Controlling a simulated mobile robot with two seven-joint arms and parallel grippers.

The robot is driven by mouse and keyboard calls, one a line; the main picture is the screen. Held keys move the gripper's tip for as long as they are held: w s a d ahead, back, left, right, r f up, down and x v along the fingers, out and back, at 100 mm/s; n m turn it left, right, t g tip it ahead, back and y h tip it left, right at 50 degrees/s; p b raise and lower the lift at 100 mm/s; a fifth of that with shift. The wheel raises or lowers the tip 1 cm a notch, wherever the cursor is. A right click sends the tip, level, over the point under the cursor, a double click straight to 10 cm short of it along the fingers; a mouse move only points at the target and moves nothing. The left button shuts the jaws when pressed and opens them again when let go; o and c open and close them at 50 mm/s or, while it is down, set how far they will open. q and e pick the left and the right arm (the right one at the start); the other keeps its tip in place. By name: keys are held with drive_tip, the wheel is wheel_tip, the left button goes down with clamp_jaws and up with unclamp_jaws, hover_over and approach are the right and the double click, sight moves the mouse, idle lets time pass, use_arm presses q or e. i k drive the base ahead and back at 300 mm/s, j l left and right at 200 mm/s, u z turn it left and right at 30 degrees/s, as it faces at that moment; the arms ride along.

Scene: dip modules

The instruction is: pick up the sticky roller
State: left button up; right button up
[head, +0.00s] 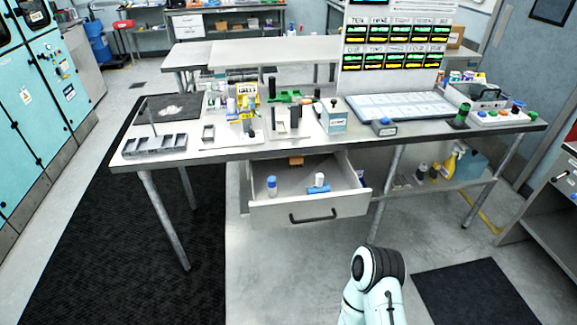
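An open drawer (310,208) hangs under the front of the workbench (230,152). Inside it, on the right, is a small white and blue item (318,184) that looks like the sticky roller, with a white upright part and a blue part lying below it; it is too small to be sure. One of my arms shows at the bottom right of centre, as a pale link with a black joint, apart from the bench and drawer. Neither gripper is in view.
A blue and white bottle (272,186) stands in the drawer's left part, and a brown block (296,161) is at its back. The benchtop holds a grey tray (154,146), a blue-grey box (333,117) and many small items. The floor before the drawer is clear.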

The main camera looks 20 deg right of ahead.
sight(319, 188)
drive_tip(key=i+j, duration=0.15)
drive_tip(key=i, duration=0.35)
drive_tip(key=i+j+z, duration=0.1)
drive_tip(key=i, duration=0.4)
drive_tip(key=j, duration=0.05)
